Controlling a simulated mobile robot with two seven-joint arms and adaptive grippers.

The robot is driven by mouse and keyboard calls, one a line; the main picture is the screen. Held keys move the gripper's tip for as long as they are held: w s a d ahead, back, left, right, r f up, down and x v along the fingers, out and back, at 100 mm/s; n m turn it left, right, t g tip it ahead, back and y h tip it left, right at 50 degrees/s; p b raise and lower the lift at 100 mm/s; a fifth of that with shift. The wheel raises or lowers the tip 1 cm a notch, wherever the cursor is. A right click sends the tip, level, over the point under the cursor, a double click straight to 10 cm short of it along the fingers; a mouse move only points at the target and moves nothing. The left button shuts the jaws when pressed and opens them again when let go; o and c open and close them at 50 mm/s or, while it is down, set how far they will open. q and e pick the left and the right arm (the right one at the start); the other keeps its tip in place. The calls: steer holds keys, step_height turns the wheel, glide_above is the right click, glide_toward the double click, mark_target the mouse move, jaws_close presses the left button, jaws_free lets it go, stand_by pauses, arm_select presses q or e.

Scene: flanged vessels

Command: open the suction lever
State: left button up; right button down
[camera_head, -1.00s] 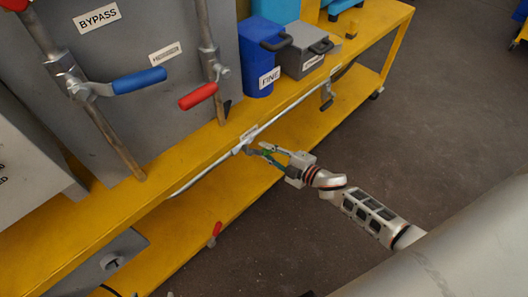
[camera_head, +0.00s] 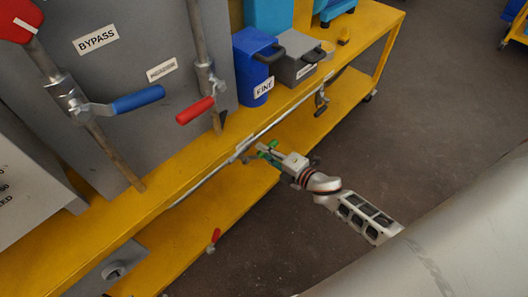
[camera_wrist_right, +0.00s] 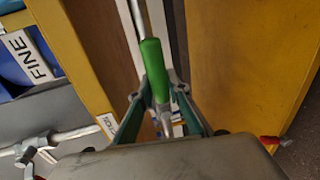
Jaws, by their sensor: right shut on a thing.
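A lever with a green handle (camera_wrist_right: 152,62) shows in the right wrist view, between the two fingers of my right gripper (camera_wrist_right: 163,98). The fingers are shut on the handle. In the head view my right gripper (camera_head: 262,154) is at the front edge of the yellow bench, beside a thin grey pipe (camera_head: 285,116) that runs along that edge. The fingers and the arm hide most of the lever there. A small label at the pipe is too small to read, so I cannot confirm this is the suction lever. My left gripper is not in view.
The yellow bench (camera_head: 100,232) carries a blue-handled lever (camera_head: 137,99) near the BYPASS label and a red-handled lever (camera_head: 195,110). A blue FINE bin (camera_head: 252,62) and a grey bin (camera_head: 296,68) stand farther along. A small red-handled lever (camera_head: 214,238) is low down.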

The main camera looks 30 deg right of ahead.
steer(key=c, duration=1.9)
jaws_free()
steer(key=shift+s, duration=0.1)
steer(key=v, duration=1.2)
